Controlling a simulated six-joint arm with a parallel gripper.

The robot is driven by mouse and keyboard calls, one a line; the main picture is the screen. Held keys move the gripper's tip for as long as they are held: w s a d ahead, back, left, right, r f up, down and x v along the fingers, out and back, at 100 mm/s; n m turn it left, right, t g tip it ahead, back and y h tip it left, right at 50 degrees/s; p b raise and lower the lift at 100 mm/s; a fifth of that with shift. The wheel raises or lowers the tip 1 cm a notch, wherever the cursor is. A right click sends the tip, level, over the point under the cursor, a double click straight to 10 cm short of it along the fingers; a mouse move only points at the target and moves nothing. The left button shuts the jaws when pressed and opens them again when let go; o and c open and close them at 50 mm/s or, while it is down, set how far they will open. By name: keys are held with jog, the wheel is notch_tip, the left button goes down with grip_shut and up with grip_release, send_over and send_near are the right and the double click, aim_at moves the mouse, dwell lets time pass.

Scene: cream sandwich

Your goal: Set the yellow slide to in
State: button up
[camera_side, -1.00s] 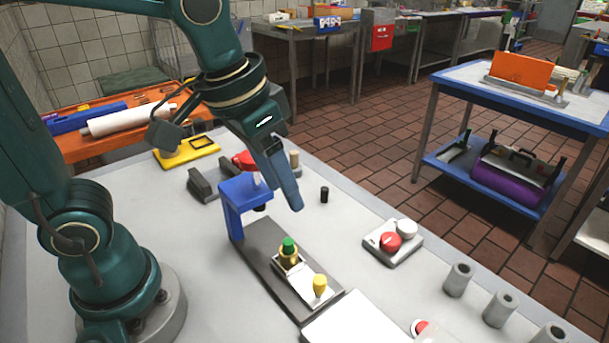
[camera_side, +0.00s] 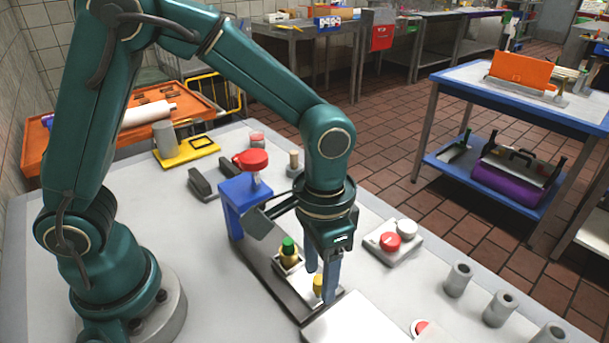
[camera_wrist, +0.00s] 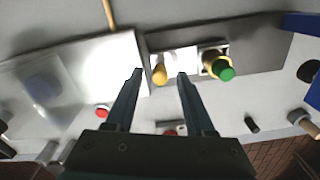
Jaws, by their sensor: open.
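The yellow slide's knob (camera_side: 317,285) stands on a light plate on the dark rail (camera_side: 262,266), at the end away from the blue press frame (camera_side: 232,215). My gripper (camera_side: 322,280) points down at the knob, with its fingers apart. In the wrist view the yellow knob (camera_wrist: 160,74) shows between the two fingertips (camera_wrist: 160,72); I cannot tell whether either touches it. A brass piece with a green top (camera_side: 288,250) sits on the same slide, towards the blue frame; it also shows in the wrist view (camera_wrist: 220,68).
A white plate (camera_side: 352,322) lies at the rail's near end. A red-topped press knob (camera_side: 251,160) rises above the blue frame.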

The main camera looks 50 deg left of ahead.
jog(key=shift+f, duration=0.2)
grip_shut()
dwell(1.3)
